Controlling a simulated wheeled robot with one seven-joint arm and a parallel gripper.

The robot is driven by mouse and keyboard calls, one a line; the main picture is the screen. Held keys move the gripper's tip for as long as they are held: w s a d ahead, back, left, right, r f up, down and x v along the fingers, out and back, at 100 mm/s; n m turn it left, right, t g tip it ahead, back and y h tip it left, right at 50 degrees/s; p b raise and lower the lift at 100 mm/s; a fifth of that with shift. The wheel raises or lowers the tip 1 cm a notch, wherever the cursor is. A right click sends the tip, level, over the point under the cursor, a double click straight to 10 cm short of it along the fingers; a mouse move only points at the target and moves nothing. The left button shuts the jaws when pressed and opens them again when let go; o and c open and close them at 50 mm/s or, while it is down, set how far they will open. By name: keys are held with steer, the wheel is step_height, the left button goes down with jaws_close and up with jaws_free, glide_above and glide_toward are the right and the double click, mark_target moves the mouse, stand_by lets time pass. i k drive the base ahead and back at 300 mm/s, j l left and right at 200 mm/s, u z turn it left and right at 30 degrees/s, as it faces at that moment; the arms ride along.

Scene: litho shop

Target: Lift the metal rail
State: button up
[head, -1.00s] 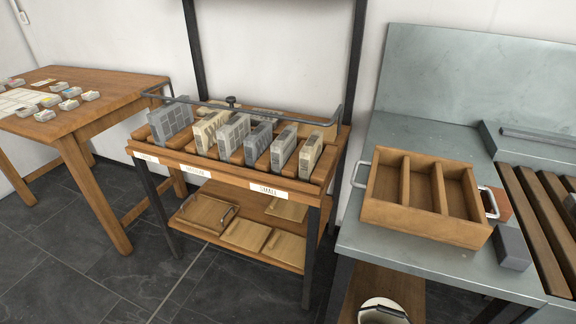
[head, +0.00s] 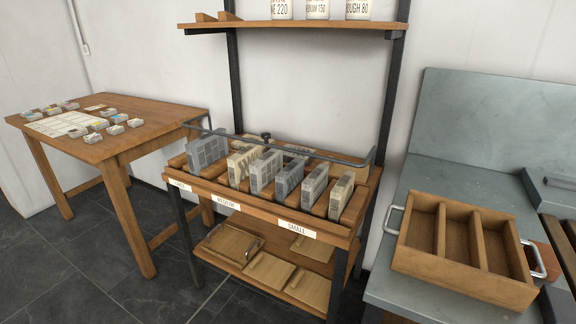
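The metal rail (head: 318,155) is a thin grey bar running across the top of the wooden rack (head: 262,217). Its ends bend at the rack's left and right sides, and a dark knob (head: 266,137) sits near its middle. My gripper is not in view.
A wooden tray with three compartments (head: 416,259) and metal handles stands on the grey bench (head: 385,286) at right. A wooden table (head: 160,128) with small blocks is at left. A shelf with jars (head: 317,9) is above. Dark floor lies open in front.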

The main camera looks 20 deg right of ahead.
mark_target(265, 136)
steer(key=i+j+z, duration=0.15)
steer(key=i+j, duration=0.3)
steer(key=i+j+z, duration=0.15)
steer(key=i+j, duration=0.25)
steer(key=j, duration=0.25)
